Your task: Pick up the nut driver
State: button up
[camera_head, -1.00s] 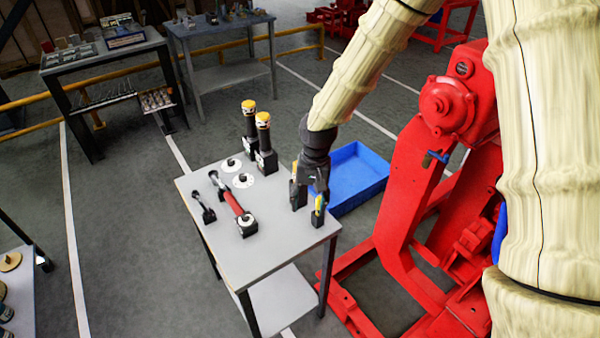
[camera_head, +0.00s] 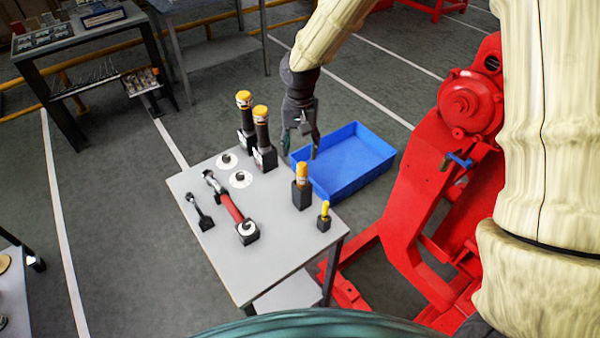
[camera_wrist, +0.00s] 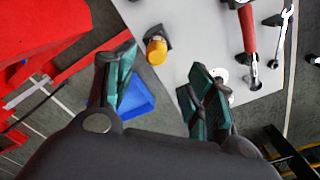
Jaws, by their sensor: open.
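Two short upright tools with orange or yellow handles stand in black holders on the grey table's right side. The larger has an orange handle (camera_head: 301,175); the smaller has a yellow handle (camera_head: 324,212). Which one is the nut driver I cannot tell for certain. My gripper (camera_head: 300,142) is open and empty, above and behind the larger one, near the table's back right edge and the blue bin. In the wrist view, an orange-handled tool (camera_wrist: 156,50) shows just beyond the gap between the open fingers (camera_wrist: 162,82), apart from them.
The grey table (camera_head: 270,262) also holds a red-handled wrench (camera_head: 231,208), a smaller wrench (camera_head: 200,212), white discs and two tall yellow-topped tools (camera_head: 262,140). A red machine (camera_head: 430,210) stands at right.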

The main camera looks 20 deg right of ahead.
aim_at(302, 164)
jog(key=f, duration=0.3)
jog(key=shift+d+f+p, duration=0.1)
jog(key=shift+d+p, duration=0.2)
jog(key=shift+p, duration=0.05)
jog(key=shift+s+f, duration=0.1)
jog(key=shift+f, duration=0.05)
jog(key=shift+f+p, duration=0.55)
jog(key=shift+p, duration=0.1)
jog(key=shift+f+p, duration=0.8)
jog(key=shift+f, duration=1.15)
grip_shut()
